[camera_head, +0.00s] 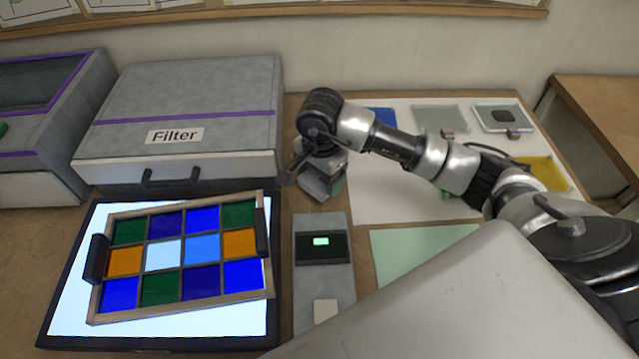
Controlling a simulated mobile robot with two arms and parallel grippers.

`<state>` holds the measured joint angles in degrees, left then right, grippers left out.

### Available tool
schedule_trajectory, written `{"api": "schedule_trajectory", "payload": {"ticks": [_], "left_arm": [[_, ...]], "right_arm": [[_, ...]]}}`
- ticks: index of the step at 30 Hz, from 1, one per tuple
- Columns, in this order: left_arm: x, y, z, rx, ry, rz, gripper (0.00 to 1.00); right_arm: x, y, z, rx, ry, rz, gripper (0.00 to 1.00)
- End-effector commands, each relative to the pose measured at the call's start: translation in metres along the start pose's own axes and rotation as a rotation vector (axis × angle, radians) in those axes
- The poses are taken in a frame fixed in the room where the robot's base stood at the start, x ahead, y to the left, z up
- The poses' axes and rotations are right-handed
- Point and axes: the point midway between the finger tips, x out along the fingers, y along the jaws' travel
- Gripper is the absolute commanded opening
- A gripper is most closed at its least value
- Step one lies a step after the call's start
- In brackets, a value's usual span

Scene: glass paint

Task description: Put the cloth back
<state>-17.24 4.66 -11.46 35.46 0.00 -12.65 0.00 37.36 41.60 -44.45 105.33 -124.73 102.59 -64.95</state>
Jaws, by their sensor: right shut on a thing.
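My right arm comes in from the right, and its gripper (304,165) is over the table between the grey Filter box and the white sheet. It is shut on a small grey thing (318,183), partly hidden by the gripper, with a bit of green beside it. This may be the cloth, but I cannot tell for sure. A flat pale green sheet (410,250) lies at the right of the small grey device, partly hidden by my body. My left gripper is not in view.
The Filter box (190,100) stands at the back left. A framed grid of coloured glass panes (184,254) lies tilted on a lit panel (75,290). A grey device (323,275) with a green display is beside it. The white sheet (375,200) holds glass pieces and a yellow piece (546,173).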

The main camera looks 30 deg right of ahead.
Motion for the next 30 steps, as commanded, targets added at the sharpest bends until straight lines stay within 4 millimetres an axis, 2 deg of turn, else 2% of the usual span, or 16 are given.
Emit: {"api": "schedule_trajectory", "payload": {"ticks": [5, 12, 23, 24, 28, 30], "left_arm": [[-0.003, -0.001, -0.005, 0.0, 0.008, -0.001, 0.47], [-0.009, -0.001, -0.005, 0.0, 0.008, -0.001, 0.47], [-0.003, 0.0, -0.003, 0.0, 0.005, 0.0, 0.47], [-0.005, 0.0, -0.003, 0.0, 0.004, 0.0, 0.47], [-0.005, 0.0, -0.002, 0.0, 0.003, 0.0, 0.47], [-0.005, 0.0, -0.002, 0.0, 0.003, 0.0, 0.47]], "right_arm": [[0.011, -0.003, 0.001, 0.0, -0.001, 0.003, 0.52], [0.041, -0.003, 0.001, 0.0, -0.001, 0.001, 0.52], [0.047, -0.003, 0.0, -0.001, 0.001, -0.001, 0.52], [0.045, -0.003, 0.001, -0.001, 0.001, -0.001, 0.8], [0.045, -0.003, 0.001, 0.0, 0.001, 0.0, 0.99], [0.045, -0.003, 0.001, 0.0, 0.001, 0.0, 0.99]]}}
